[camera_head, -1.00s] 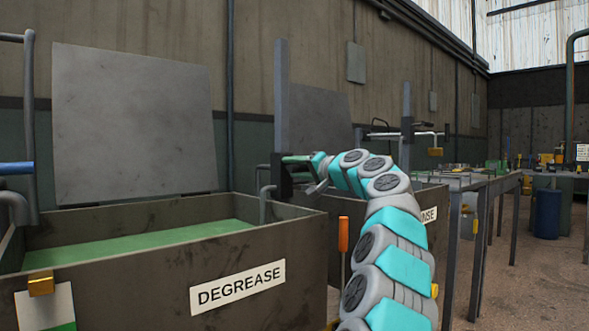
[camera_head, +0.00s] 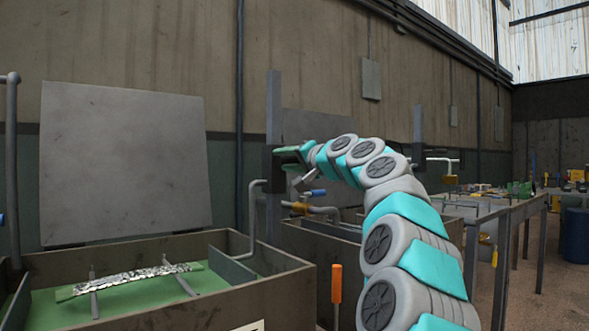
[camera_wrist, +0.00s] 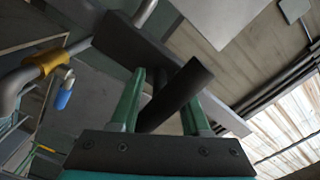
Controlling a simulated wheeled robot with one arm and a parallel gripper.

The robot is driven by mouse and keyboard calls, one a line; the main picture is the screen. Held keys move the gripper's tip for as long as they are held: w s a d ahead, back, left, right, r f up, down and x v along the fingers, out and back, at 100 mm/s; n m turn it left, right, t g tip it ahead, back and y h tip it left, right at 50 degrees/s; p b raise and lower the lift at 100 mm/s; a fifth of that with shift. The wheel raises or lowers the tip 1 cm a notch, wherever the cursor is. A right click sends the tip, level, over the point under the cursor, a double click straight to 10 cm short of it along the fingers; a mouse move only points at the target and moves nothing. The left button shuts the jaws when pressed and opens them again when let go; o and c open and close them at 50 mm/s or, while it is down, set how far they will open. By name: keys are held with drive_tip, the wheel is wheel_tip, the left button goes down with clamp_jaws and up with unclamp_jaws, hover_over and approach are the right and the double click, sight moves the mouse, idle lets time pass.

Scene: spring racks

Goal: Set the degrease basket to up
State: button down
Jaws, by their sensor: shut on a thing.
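The degrease tank (camera_head: 185,312) is a brown open box at lower left with green liquid (camera_head: 150,300) inside. The basket shows in it as a grey side plate (camera_head: 231,265) and a shiny strip (camera_head: 135,280) across thin bars, near the liquid. A bent grey rod (camera_head: 254,212) runs from the plate up towards a dark slider on the upright post (camera_head: 274,105). My gripper (camera_head: 290,157) is at that slider. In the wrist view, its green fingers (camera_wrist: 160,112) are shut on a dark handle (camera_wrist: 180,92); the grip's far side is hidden.
A grey lid panel (camera_head: 125,165) stands behind the tank. A second tank (camera_head: 325,240) with a bent pipe (camera_head: 320,210) and an orange-handled tool (camera_head: 337,285) are close to my arm. Benches (camera_head: 510,215) with small items stand farther right.

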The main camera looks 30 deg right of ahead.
wheel_tip(320, 180, up, 4)
drive_tip(key=shift+f+p, duration=0.1)
drive_tip(key=shift+p, duration=0.95)
drive_tip(key=shift+s+r, duration=0.1)
drive_tip(key=shift+r, duration=0.2)
drive_tip(key=c, duration=0.6)
unclamp_jaws()
drive_tip(key=shift+o, duration=0.2)
drive_tip(key=shift+f, duration=0.1)
drive_tip(key=shift+f, duration=0.15)
drive_tip(key=s+b, duration=0.1)
drive_tip(key=s, duration=0.6)
drive_tip(key=shift+s+d, duration=0.3)
drive_tip(key=shift+d, duration=0.05)
